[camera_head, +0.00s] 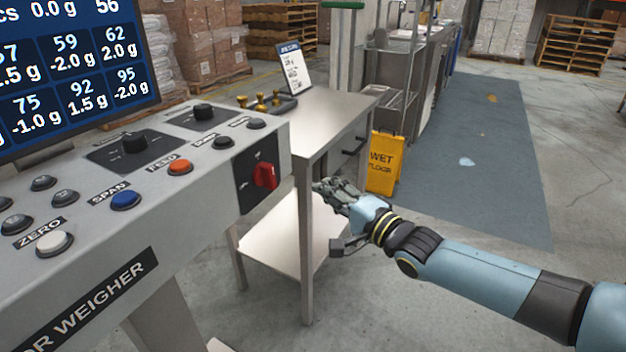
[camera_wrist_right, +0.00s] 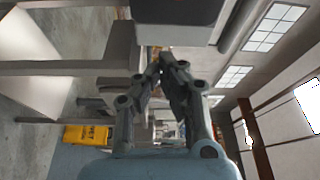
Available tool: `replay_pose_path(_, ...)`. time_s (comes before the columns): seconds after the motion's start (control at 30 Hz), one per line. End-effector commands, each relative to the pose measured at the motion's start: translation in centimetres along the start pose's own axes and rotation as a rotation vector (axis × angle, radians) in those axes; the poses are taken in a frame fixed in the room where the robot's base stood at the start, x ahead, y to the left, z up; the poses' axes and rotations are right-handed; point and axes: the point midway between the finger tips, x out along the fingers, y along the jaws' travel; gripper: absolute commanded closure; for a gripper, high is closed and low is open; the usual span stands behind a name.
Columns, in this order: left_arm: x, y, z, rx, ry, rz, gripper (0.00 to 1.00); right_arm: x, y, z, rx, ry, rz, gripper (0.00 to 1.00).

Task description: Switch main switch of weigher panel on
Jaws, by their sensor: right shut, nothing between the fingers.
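The weigher panel (camera_head: 215,205) is a grey sloped console at the left of the head view. Its main switch is a red rotary knob (camera_head: 265,176) on a black plate on the panel's right end face; the knob stands roughly upright. My right gripper (camera_head: 322,186) is shut and empty, a short way to the right of the knob and apart from it. In the right wrist view its fingers (camera_wrist_right: 164,62) come together below a pale grey box-like end (camera_wrist_right: 172,22), likely the panel; the knob is not clear there. My left gripper is out of view.
A steel table (camera_head: 335,118) with brass weights (camera_head: 262,103) and a propped card (camera_head: 295,68) stands behind the knob, its leg close to my right gripper. A yellow wet-floor sign (camera_head: 383,163) stands beyond. The panel top carries an orange button (camera_head: 180,167) and a blue button (camera_head: 126,200).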

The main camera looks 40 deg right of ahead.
Motion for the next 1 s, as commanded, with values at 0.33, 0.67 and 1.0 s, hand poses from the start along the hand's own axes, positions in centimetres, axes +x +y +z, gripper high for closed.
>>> replay_pose_path(0.33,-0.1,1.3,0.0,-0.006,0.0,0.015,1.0,-2.1,0.0,0.0,0.0,0.0,0.0,1.0)
replay_pose_path(0.67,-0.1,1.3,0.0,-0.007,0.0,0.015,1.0,-2.1,0.0,0.0,0.001,0.0,0.0,1.0)
replay_pose_path(1.0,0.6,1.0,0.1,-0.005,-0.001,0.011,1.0,-3.8,4.3,1.2,0.041,0.024,0.065,1.0)
